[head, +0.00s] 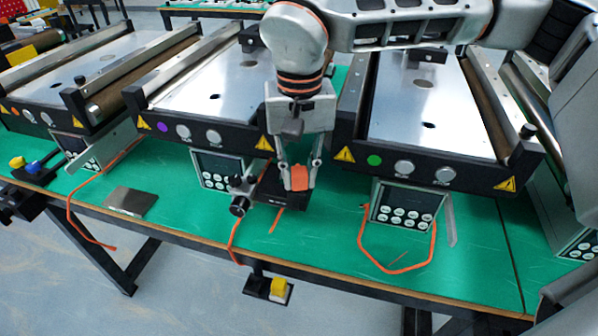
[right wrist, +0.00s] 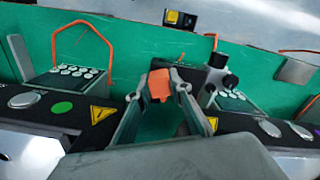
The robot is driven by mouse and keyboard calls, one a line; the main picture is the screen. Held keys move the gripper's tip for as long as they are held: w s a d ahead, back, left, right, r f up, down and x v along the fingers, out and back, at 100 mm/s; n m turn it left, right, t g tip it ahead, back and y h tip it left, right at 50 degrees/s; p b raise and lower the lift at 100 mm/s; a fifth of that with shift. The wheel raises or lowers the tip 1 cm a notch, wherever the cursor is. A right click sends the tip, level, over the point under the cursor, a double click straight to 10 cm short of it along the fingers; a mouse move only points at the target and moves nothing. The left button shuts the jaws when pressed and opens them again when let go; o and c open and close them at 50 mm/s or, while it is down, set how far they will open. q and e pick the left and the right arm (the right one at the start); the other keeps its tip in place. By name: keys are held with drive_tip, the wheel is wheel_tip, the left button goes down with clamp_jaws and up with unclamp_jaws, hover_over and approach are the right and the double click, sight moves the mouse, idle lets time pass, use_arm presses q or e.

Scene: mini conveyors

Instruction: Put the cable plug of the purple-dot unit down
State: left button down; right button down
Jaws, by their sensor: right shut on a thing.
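My right gripper (head: 299,180) is shut on an orange cable plug (head: 299,177), above the green table in front of the units. The plug also shows between the fingertips in the right wrist view (right wrist: 159,85). The purple-dot unit (head: 205,90) is the middle conveyor, with a purple dot (head: 162,127) on its front rail and a keypad box (head: 217,170) below. A short orange cable piece (head: 276,220) lies below the gripper; whether it joins the plug is hidden. My left gripper is not in view.
The green-dot unit (head: 420,110) is to the right, with a looped orange cable (head: 433,250). A grey plate (head: 131,201) lies at left.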

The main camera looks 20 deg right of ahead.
sight(299, 171)
drive_tip(key=c, duration=1.8)
unclamp_jaws()
wheel_tip(299, 171, up, 12)
drive_tip(key=shift+r+p, duration=0.1)
drive_tip(key=shift+p, duration=0.75)
